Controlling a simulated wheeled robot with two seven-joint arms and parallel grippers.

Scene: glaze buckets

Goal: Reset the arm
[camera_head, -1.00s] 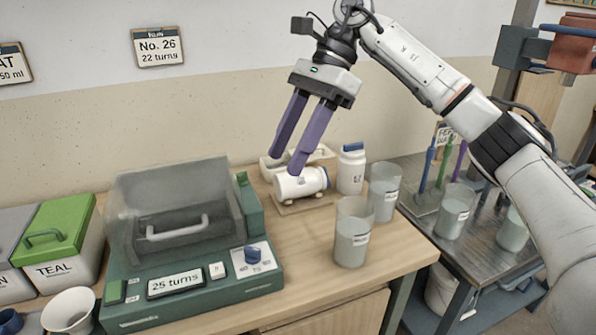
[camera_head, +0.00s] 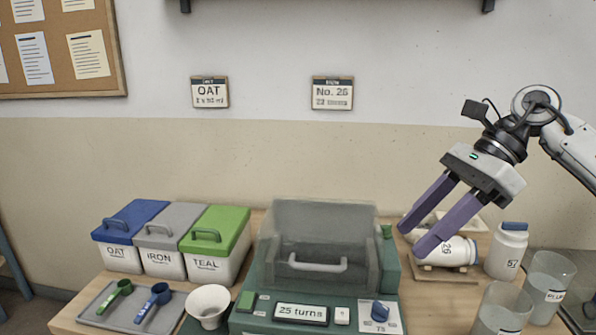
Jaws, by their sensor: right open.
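My right gripper (camera_head: 414,238) is at the right of the head view. Its two purple fingers are apart, with nothing between them. They point down and left, and in the picture they overlap the white bottle marked 26 (camera_head: 459,250), which lies on its side on a small wooden cradle (camera_head: 440,274). I cannot tell from this view how far the fingers are from the bottle. My right arm (camera_head: 572,146) comes in from the right edge. My left gripper does not show.
The green machine (camera_head: 390,285) with a clear lid and a "25 turns" display stands mid-bench. A white bottle with a blue cap (camera_head: 507,252) and clear beakers (camera_head: 503,310) are at right. Lidded bins (camera_head: 215,243), a scoop tray (camera_head: 92,309) and a white funnel-like cup (camera_head: 208,302) are at left.

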